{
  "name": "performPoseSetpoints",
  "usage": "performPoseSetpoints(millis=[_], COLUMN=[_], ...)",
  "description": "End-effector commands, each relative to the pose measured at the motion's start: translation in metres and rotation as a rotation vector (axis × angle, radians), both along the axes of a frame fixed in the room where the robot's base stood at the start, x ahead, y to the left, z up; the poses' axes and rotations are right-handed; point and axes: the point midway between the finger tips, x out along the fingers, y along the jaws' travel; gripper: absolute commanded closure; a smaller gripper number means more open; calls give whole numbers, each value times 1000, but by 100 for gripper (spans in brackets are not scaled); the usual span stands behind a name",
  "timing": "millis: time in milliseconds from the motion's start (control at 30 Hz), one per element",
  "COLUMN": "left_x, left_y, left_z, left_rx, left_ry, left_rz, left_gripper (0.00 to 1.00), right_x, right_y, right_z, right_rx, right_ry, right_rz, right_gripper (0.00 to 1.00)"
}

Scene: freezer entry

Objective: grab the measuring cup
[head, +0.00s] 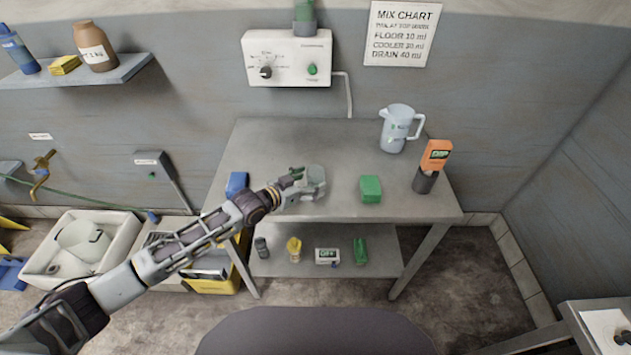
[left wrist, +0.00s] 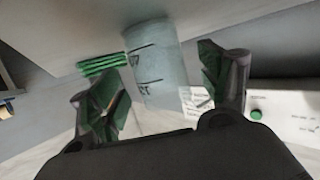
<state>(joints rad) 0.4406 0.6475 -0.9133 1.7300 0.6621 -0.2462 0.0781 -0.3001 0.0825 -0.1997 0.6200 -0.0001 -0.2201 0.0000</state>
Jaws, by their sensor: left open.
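The measuring cup (head: 315,176) is a small translucent cup standing on the grey table, left of its middle. My left gripper (head: 304,184) is open at the cup, reaching in from the left. In the left wrist view the cup (left wrist: 155,62) shows dark markings and lies between the two spread fingers of the gripper (left wrist: 160,84). Both fingers look apart from its wall, though contact is hard to judge. My right gripper is not in view.
On the table (head: 285,140) stand a blue item (head: 237,184) to the left, a green block (head: 371,189) to the right, a clear pitcher (head: 395,130) behind, and an orange-topped item (head: 436,155) at the right. A control box (head: 288,58) hangs on the wall.

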Motion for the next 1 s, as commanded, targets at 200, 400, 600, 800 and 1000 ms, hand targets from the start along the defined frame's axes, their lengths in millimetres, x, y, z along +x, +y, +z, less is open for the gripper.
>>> performPoseSetpoints(millis=[200, 400, 600, 800, 1000], left_x=[13, 18, 19, 19, 19], left_y=[-13, -19, -20, -19, -19], left_z=[-4, -7, -8, -8, -8], left_rx=[-1, 0, 0, 0, 0], left_ry=[-1, 0, 0, 0, 0], left_rz=[0, -1, -1, -1, -1], left_gripper=[23, 23, 23, 23, 37], right_x=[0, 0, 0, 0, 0], right_y=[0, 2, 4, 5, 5], right_z=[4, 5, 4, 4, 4], right_rx=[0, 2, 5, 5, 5], right_ry=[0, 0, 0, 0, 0], right_rz=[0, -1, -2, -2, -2], right_gripper=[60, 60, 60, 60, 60])
